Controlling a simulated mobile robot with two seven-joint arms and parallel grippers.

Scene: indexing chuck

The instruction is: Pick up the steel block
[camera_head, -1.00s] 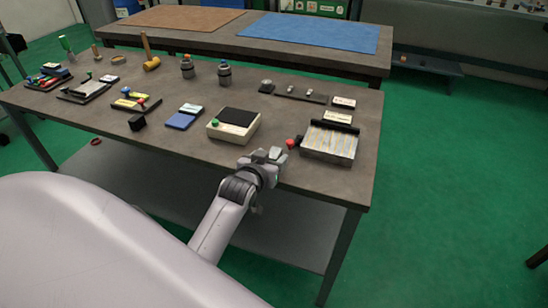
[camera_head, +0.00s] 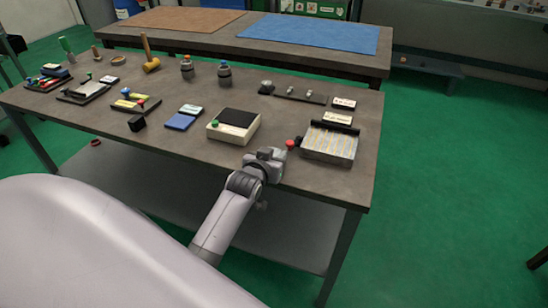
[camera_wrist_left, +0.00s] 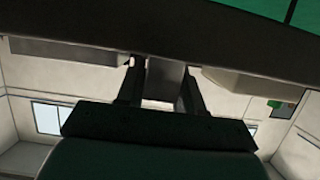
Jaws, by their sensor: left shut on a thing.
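My left gripper (camera_head: 270,154) is at the front edge of the workbench, between the cream box and the striped grey unit. In the left wrist view its two dark fingers (camera_wrist_left: 163,88) are shut on a plain grey block, the steel block (camera_wrist_left: 164,76), which sits between them. In the head view the gripper mostly hides the block. I cannot tell whether the block touches the bench top. My right gripper is not in view.
The cream box (camera_head: 241,131) with a green knob stands close left of the gripper. The striped unit (camera_head: 329,144) with a red knob (camera_head: 290,143) is close right. Bottles (camera_head: 224,74), a mallet (camera_head: 150,62) and small trays lie farther left on the workbench (camera_head: 300,180).

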